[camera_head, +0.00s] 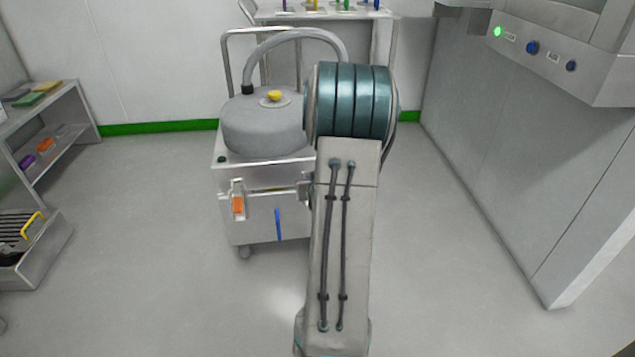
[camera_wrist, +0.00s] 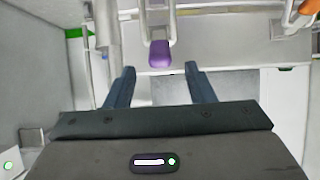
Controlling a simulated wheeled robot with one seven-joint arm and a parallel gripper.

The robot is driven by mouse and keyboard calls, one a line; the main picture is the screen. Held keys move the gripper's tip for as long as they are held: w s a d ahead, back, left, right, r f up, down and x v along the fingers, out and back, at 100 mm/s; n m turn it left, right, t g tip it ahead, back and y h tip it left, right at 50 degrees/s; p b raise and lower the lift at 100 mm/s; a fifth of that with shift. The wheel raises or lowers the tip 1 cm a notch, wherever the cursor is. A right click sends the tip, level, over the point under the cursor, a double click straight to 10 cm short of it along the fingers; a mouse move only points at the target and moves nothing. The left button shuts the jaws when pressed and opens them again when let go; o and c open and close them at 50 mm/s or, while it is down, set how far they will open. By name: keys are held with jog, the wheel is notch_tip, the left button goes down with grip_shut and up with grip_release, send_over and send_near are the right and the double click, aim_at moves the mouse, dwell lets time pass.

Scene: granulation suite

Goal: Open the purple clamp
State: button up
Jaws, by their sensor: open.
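The purple clamp (camera_wrist: 160,55) shows in the wrist view at the top middle. It is a purple grip on a pale metal lever, set against a grey metal surface. My gripper (camera_wrist: 160,80) is open, with its two dark fingers pointing toward the clamp. The purple grip appears just beyond the fingertips, roughly centred between them. The gap between grip and fingers is hard to judge. In the head view my arm covers part of the wheeled unit, and neither my gripper nor the purple clamp can be seen there.
A wheeled metal unit (camera_head: 265,178) with a grey drum (camera_head: 262,125) and hose stands ahead. An orange latch (camera_head: 238,204) is on its front, and an orange part (camera_wrist: 309,6) shows at upper right in the wrist view. A control cabinet (camera_head: 545,150) stands right, shelves (camera_head: 62,130) left. Floor between is clear.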

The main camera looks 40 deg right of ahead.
jog(key=p+v, duration=0.2)
jog(key=v, duration=0.5)
jog(key=shift+r, duration=0.1)
